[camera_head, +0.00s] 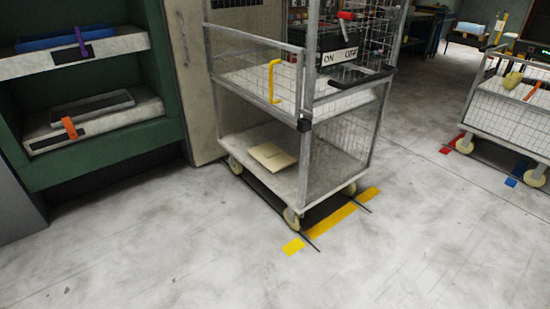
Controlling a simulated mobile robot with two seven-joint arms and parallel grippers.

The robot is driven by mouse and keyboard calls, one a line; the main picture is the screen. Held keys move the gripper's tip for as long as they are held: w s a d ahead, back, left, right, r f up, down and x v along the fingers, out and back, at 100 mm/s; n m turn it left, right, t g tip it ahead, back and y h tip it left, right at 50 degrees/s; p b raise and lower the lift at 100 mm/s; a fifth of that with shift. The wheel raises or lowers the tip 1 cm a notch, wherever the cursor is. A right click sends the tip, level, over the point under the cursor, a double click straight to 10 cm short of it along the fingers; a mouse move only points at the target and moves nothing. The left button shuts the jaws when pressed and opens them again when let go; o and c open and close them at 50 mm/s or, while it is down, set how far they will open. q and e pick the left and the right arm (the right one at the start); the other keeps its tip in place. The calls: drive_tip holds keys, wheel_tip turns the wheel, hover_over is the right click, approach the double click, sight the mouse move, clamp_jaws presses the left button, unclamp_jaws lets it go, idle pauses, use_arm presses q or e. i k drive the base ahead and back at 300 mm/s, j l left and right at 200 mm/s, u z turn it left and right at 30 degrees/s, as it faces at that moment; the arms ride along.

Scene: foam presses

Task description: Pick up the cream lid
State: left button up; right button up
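A flat cream lid (272,156) lies on the lower shelf of a wire-sided trolley (235,148), near the shelf's front left part. It looks like a thin square panel. The trolley's mesh side and corner post stand to the right of the lid, and the lid's left and front sides face open floor. Neither of my grippers shows in the head view, so nothing is seen near the lid or touching it.
The trolley stands on wheels beside a yellow floor strip (335,221). A yellow handle (273,82) hangs on its upper frame. A green press (95,165) with two shelves stands left. Another trolley (505,115) is at far right. The foreground floor is clear.

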sight(273, 159)
drive_tip(key=z, duration=0.3)
drive_tip(key=i+j+z, duration=0.75)
drive_tip(key=i, duration=0.15)
drive_tip(key=i+j, duration=0.4)
drive_tip(key=i+j+z, duration=0.1)
drive_tip(key=i+j, duration=0.3)
drive_tip(key=j, duration=0.2)
drive_tip(key=i+j, duration=0.35)
drive_tip(key=j, duration=0.2)
